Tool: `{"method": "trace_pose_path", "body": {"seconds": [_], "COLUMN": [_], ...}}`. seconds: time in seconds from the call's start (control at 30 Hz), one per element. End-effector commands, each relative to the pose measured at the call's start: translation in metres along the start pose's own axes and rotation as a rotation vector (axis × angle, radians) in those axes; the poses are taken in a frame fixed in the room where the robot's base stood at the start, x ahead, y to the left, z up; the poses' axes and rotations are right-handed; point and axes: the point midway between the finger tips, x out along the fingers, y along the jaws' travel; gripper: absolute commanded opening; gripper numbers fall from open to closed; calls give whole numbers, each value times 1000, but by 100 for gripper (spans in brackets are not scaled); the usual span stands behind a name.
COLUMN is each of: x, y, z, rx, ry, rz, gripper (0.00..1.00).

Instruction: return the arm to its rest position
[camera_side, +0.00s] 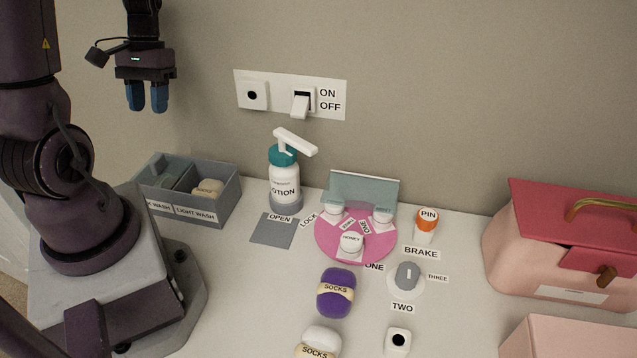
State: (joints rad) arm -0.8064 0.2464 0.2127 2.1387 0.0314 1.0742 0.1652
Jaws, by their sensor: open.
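My gripper (147,97) hangs at the upper left, its two blue fingers pointing down with a small gap between them. It is open and holds nothing. It is well above the grey two-part bin (225,205) and apart from everything on the table. My arm's upper links run out of the top of the picture.
On the table (240,300) stand a lotion pump bottle (284,185), a pink disc (330,250) with white jars, an orange-capped PIN bottle (426,222), a dial (407,275), sock rolls (336,305) and a pink box (540,260). An ON/OFF switch (301,102) is on the wall.

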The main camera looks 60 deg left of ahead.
Motion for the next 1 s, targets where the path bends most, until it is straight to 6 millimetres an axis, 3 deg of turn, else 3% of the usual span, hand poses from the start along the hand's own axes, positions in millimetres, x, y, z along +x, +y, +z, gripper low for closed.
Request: {"method": "trace_pose_path", "body": {"seconds": [0.27,0.4,0.5,0.73,1.0], "x": [-51,-69,-77,-89,-91], "y": [102,148,171,195,200], "z": [44,85,116,166,173], "rx": [261,449,586,813,853], "ry": [331,504,611,760,774], "rz": [-13,8,33,84,94], "gripper": [40,40,40,40,40]}}
